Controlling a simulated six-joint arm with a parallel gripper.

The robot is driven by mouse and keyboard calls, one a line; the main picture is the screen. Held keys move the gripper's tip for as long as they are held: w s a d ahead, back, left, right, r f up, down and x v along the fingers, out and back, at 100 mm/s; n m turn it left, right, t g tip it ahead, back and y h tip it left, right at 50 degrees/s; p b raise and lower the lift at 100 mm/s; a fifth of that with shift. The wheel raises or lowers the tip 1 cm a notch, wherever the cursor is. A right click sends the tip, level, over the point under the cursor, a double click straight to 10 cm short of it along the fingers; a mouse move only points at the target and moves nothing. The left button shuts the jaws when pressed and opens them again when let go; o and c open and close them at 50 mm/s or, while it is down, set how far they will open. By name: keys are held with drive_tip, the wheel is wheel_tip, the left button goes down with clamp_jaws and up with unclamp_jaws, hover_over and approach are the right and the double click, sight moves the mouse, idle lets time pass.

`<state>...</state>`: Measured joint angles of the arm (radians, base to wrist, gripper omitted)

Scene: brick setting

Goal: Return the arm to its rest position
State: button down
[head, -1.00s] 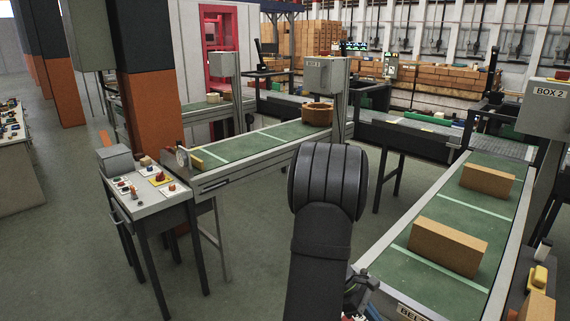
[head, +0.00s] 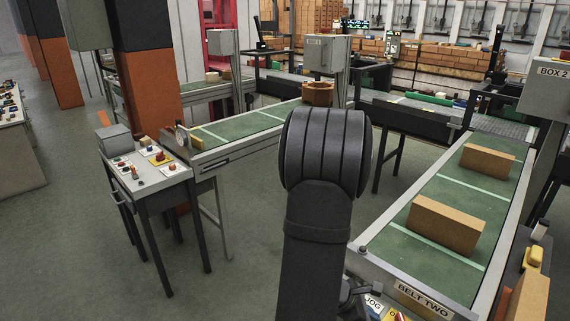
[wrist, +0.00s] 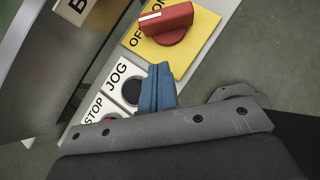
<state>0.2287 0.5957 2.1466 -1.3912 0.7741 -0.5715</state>
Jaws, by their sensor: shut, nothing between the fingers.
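My arm (head: 318,225) rises through the middle of the head view, and its wrist end is mostly hidden behind it near the front of belt two. In the wrist view my gripper (wrist: 157,88) shows as blue fingers shut together with nothing between them. They appear in front of the control panel by the JOG label (wrist: 117,75). I cannot tell whether they touch the panel. A red rotary switch (wrist: 166,20) on a yellow OFF/ON plate lies beyond the fingers. The STOP button (wrist: 109,118) is partly covered by the gripper body.
Belt two (head: 420,264) runs along the right with two brown bricks (head: 446,224) (head: 487,161) on it. A control table (head: 148,172) stands at left. Open floor lies between.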

drive_tip(key=v, duration=1)
drive_tip(key=w+d+m+g+y, duration=0.1)
drive_tip(key=w+d+m+g, duration=0.3)
drive_tip(key=w+m, duration=0.2)
drive_tip(key=shift+w+f, duration=0.35)
drive_tip(key=shift+w, duration=0.65)
